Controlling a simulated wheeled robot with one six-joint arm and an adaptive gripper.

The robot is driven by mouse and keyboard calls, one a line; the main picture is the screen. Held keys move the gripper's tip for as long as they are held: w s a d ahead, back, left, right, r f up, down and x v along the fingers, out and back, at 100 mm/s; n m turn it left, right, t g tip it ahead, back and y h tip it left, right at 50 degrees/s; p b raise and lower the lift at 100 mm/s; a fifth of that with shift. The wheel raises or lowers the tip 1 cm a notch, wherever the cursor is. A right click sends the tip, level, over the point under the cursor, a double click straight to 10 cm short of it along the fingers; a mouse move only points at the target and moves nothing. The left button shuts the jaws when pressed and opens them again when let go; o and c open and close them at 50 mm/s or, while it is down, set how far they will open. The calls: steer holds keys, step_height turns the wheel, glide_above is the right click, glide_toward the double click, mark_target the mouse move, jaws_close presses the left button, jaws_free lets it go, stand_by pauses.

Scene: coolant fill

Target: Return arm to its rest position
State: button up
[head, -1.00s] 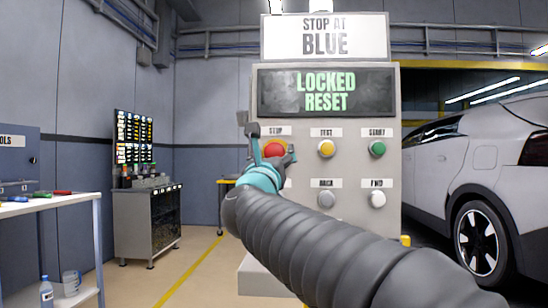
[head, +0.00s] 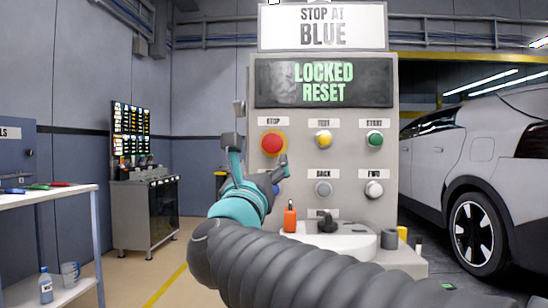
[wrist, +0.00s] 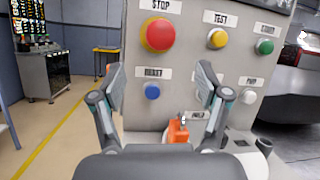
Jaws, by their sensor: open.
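My gripper (head: 260,138) is open and empty in front of the left side of the grey control console (head: 389,155). In the wrist view my gripper (wrist: 161,82) has its two fingers spread apart, with the blue RESET button (wrist: 152,91) seen between them and clear of both. The red STOP button (head: 272,143) stands uncovered just right of the upper finger in the head view. The console display (head: 323,83) reads LOCKED RESET in green. The sign (head: 322,27) above it reads STOP AT BLUE. My grey-sleeved arm reaches in from the lower right.
An orange item (head: 290,218) and a dark knob (head: 327,223) are on the console's lower ledge. A white bench (head: 60,193) with small tools stands left. A dark cabinet (head: 146,215) stands behind it. A silver car (head: 470,150) is at right. Floor between bench and console is clear.

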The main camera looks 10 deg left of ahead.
steer(key=shift+v, duration=0.75)
